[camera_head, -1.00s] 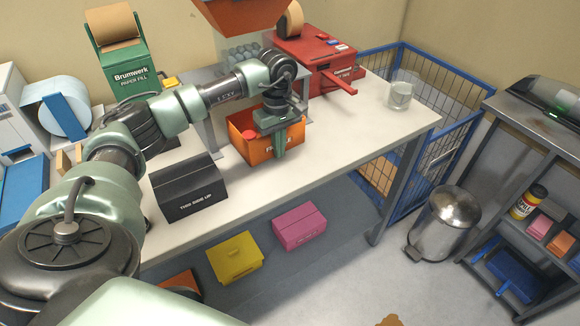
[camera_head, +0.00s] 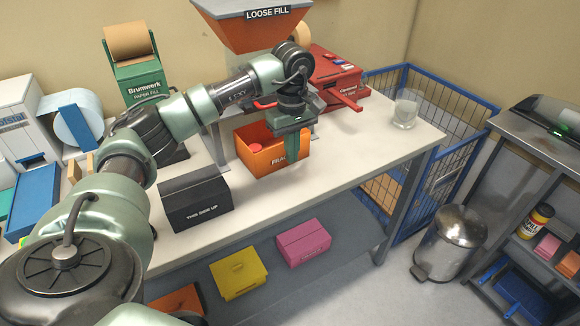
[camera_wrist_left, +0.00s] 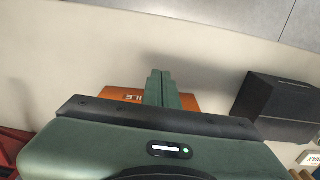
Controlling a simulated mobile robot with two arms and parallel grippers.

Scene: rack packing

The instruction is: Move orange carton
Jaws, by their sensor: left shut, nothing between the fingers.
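My right gripper is not in view.
A closed black carton (camera_head: 195,203) sits left of the orange one. A red machine (camera_head: 335,80) and a glass beaker (camera_head: 405,108) stand to the right. Yellow (camera_head: 237,273) and pink (camera_head: 303,243) cartons lie on the lower shelf. The table's front right is clear.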

